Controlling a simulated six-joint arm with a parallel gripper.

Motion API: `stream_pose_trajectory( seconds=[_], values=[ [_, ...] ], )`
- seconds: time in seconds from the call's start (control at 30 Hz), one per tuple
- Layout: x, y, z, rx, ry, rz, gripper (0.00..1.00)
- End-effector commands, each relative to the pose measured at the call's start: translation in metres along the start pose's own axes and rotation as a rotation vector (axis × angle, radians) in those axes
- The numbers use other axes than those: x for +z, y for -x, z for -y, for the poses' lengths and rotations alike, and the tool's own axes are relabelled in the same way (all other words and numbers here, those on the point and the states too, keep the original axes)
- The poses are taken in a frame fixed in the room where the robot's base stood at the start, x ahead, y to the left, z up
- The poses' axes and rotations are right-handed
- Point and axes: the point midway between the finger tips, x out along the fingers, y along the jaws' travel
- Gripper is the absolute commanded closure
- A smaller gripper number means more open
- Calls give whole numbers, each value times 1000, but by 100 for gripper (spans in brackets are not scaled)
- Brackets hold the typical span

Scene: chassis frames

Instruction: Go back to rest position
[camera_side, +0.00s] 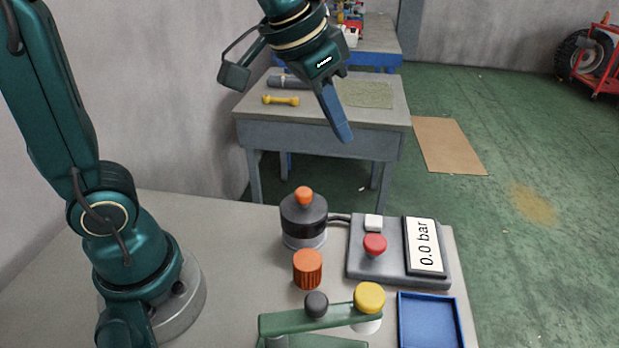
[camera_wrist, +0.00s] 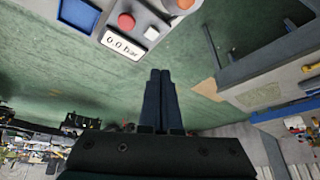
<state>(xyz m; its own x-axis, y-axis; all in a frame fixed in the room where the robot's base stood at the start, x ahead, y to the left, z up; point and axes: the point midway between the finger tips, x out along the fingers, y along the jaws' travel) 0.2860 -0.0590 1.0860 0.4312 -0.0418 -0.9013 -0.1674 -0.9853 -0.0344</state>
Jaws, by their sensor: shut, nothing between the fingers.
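My gripper (camera_side: 345,136) is high above the work table (camera_side: 228,262) in the side view, its blue fingers pointing down and to the right. The fingers are together with nothing between them. In the wrist view the closed fingers (camera_wrist: 161,75) show at the middle, over green floor. My gripper is clear of everything on the table.
On the table stand a dark cylinder with an orange knob (camera_side: 304,222), a ribbed orange cap (camera_side: 307,268), a panel with a red button (camera_side: 375,244) and "0.0 bar" display (camera_side: 425,246), a green frame (camera_side: 290,321) and a blue tray (camera_side: 429,296). A bench (camera_side: 330,129) stands behind.

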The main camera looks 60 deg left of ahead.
Motion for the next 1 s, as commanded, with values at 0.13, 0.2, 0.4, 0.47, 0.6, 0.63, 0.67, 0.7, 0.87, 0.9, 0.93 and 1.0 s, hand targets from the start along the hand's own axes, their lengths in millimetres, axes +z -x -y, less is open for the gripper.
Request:
stream_pose_trajectory(
  seconds=[0.13, 0.2, 0.4, 0.47, 0.6, 0.63, 0.67, 0.7, 0.87, 0.9, 0.93, 1.0],
  values=[
    [34, 24, 1, -21, 39, -54, 100],
    [52, 30, 1, -29, 58, -71, 100],
    [103, 29, -2, -45, 114, -94, 100],
    [116, 25, -3, -47, 127, -87, 100],
    [136, 14, -5, -46, 151, -51, 100],
    [138, 12, -5, -45, 154, -43, 100],
    [140, 11, -5, -45, 157, -37, 100],
    [140, 11, -5, -46, 163, -38, 100],
    [138, 12, -5, -46, 167, -41, 100],
    [138, 12, -5, -46, 167, -41, 100],
    [138, 12, -5, -46, 167, -41, 100],
    [138, 12, -5, -46, 167, -41, 100]
  ],
)
